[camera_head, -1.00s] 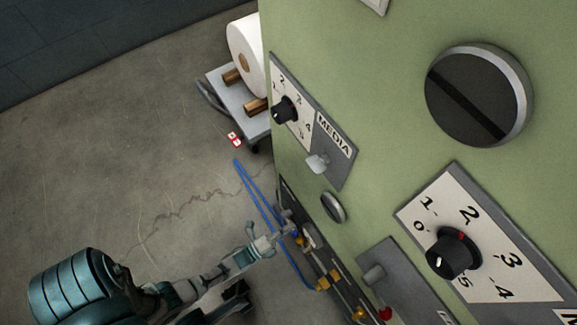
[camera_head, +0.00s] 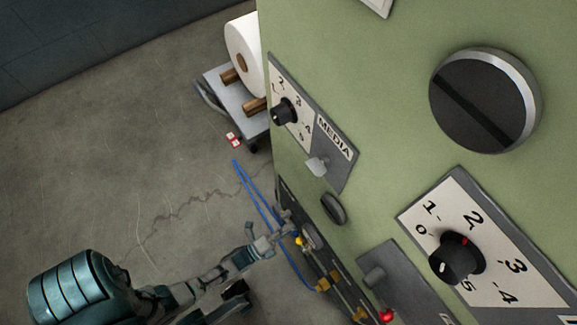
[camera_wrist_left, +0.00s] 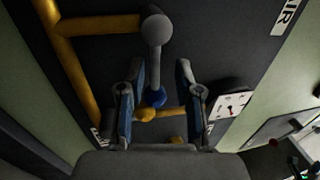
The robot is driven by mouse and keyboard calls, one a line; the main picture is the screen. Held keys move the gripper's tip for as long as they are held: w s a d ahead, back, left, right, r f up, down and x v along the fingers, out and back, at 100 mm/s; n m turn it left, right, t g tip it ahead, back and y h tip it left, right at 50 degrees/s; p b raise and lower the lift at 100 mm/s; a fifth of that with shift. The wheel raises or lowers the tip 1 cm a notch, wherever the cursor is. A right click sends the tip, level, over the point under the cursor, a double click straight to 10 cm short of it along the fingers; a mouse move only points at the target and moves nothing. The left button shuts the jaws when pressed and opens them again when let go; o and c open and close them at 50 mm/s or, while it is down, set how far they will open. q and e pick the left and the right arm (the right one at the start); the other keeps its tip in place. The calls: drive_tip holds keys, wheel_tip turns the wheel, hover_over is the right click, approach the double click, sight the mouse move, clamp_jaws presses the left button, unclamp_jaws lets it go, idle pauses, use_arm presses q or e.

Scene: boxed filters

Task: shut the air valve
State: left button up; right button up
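The air valve shows in the left wrist view as a grey lever with a round knob end (camera_wrist_left: 156,32) on a blue hub (camera_wrist_left: 155,97), joined to yellow pipe. An AIR label (camera_wrist_left: 287,14) is partly visible beside it. My left gripper (camera_wrist_left: 156,95) is open, with one finger on each side of the lever's lower part and gaps showing on both sides. In the head view my left gripper (camera_head: 272,240) is at the dark lower panel of the green machine, small and partly covering the valve. My right gripper is not in view.
The green machine (camera_head: 390,100) fills the right side, with dials (camera_head: 455,258), a large round knob (camera_head: 485,100) and a red knob (camera_head: 386,316). Blue hoses (camera_head: 256,195) hang close to my gripper. A cart (camera_head: 235,100) carries a white roll. Open floor lies left.

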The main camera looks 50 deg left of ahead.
use_arm(q)
drive_tip(key=r, duration=0.9)
drive_tip(key=shift+d, duration=0.2)
